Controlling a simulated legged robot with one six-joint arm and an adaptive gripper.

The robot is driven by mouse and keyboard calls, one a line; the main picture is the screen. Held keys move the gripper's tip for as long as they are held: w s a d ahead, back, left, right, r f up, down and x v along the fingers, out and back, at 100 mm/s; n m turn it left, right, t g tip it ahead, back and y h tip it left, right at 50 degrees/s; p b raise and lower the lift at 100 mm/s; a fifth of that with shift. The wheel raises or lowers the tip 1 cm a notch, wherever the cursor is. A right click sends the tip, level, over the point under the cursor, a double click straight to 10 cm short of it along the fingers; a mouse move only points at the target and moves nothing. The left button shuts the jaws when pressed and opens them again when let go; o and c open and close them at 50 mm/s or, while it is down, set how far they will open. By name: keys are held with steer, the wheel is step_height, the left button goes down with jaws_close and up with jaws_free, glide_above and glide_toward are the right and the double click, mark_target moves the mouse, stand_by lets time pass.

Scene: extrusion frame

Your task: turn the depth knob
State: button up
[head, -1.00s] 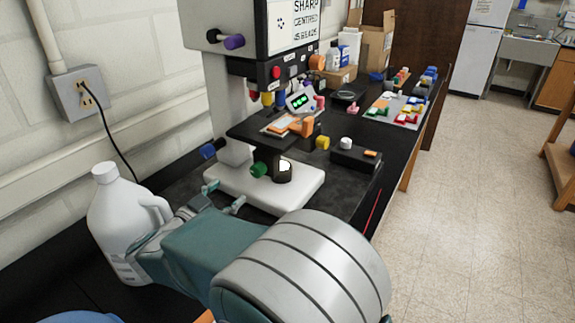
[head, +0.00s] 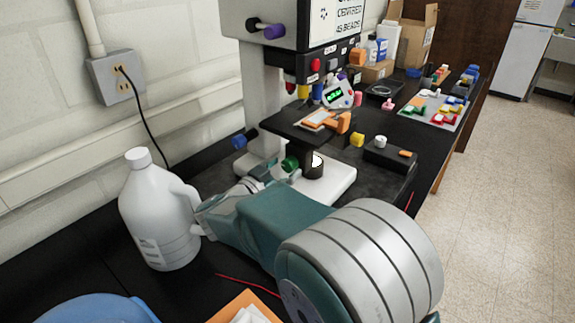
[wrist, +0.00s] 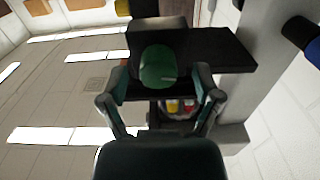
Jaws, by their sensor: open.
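A white microscope-like machine stands on the black bench, with a dark stage (head: 283,125) and a white base (head: 335,180). Low on its column is a green knob (head: 290,163). It also shows in the wrist view (wrist: 158,68) between my two fingertips. A blue knob (head: 239,142) sits at the machine's left, and in the wrist view (wrist: 300,32) it lies off to the right. My gripper (head: 268,172) is open, its fingers spread on either side of the green knob; contact cannot be told. No readable label marks which knob is the depth knob.
A white jug (head: 157,215) stands close to the left of my gripper. A yellow knob (head: 357,139) and a black box (head: 390,157) are right of the stage. A purple knob (head: 273,31) is high on the machine. A red line lies on the bench.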

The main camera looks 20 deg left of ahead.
steer(key=shift+w+d, duration=0.25)
steer(key=shift+w, duration=0.4)
steer(key=c, duration=1.1)
steer(key=shift+m, duration=1)
steer(key=o, duration=1.1)
steer(key=shift+a, duration=0.1)
steer(key=shift+s, duration=0.1)
